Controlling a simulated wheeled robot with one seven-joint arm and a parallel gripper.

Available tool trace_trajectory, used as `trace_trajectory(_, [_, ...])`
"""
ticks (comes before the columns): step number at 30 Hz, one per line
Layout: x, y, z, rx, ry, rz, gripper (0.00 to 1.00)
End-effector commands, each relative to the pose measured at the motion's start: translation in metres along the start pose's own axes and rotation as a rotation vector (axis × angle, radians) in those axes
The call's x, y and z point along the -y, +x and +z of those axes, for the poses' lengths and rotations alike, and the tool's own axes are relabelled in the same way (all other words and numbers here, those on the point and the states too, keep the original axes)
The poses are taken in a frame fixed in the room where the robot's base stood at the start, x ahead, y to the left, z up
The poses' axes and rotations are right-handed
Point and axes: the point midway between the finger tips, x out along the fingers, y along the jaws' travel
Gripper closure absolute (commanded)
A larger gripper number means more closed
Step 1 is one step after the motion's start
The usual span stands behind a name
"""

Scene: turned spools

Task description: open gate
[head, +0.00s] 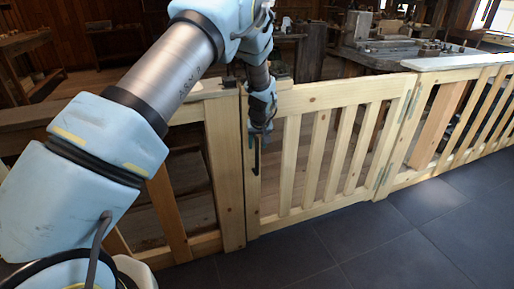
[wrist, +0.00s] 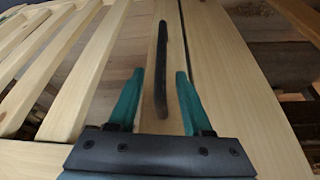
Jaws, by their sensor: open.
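The pale wooden slatted gate (head: 293,160) stands in line with the fence and looks closed, with a narrow gap beside the left post (head: 224,165). Metal hinges (head: 409,103) are on its right side. A black upright bar handle (head: 257,158) is on the gate's left stile. My gripper (head: 259,132) is at the handle's upper part in the head view, its fingers partly hidden. In the wrist view, my open gripper (wrist: 160,75) has one teal finger on each side of the handle (wrist: 162,65), with visible gaps; contact with the handle cannot be seen.
Fence panels continue left and right (head: 465,115) of the gate. The dark tiled floor (head: 400,235) in front is clear. Behind are a wooden floor and workbenches (head: 400,50) with clutter.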

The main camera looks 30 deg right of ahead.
Motion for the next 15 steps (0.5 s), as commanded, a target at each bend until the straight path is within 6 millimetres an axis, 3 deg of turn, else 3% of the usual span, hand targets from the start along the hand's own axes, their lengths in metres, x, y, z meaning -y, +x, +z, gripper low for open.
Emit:
trace_trajectory(6, [0.000,0.028,0.000,0.002,0.001,0.000,0.50])
trace_trajectory(15, [0.000,0.037,0.000,0.000,0.001,0.001,0.50])
